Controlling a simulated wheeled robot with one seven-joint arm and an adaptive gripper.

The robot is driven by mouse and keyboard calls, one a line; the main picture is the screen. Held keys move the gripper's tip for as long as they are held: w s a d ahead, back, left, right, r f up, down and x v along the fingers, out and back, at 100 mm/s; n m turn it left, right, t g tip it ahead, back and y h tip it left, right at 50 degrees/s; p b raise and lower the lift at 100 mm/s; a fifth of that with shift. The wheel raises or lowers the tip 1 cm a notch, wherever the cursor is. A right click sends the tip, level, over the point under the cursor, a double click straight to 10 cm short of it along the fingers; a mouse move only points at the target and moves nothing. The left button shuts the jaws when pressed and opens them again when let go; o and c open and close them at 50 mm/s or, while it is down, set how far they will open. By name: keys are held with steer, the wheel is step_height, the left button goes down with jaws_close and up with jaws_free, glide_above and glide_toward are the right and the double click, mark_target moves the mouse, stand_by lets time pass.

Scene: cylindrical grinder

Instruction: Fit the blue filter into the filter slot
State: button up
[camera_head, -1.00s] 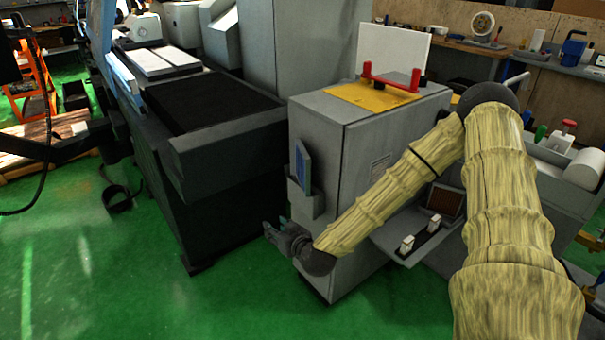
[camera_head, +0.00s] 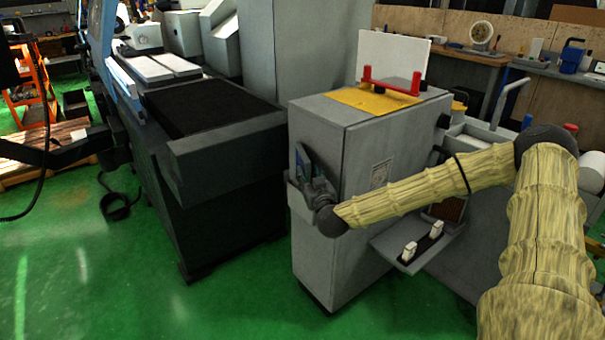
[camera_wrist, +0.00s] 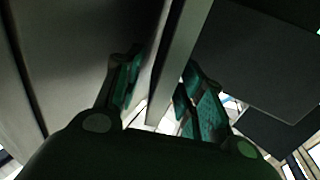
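The blue filter (camera_head: 301,158) is a thin upright panel in a grey holder (camera_head: 299,201) on the left face of the grey cabinet. My gripper (camera_head: 316,180) is at the holder, just in front of the filter and partly covering it. In the wrist view, the fingers of my gripper (camera_wrist: 163,88) with teal pads are spread apart. A narrow grey strip (camera_wrist: 181,62) runs between them; I cannot tell whether it is the filter's edge or the holder. No gap-free grip shows. I cannot make out the filter slot for certain.
The grey cabinet (camera_head: 345,240) stands right beside my gripper, with a small shelf (camera_head: 415,250) jutting from its front. A yellow plate with a red handle (camera_head: 391,82) is on top. The dark machine bed (camera_head: 225,200) is to the left. Green floor (camera_head: 230,300) is open in front.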

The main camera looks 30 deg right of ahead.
mark_target(302, 166)
steer(key=shift+a+x, duration=0.1)
steer(key=shift+x, duration=1.5)
steer(key=shift+a+x, duration=0.15)
steer(key=shift+x, duration=1.45)
jaws_close()
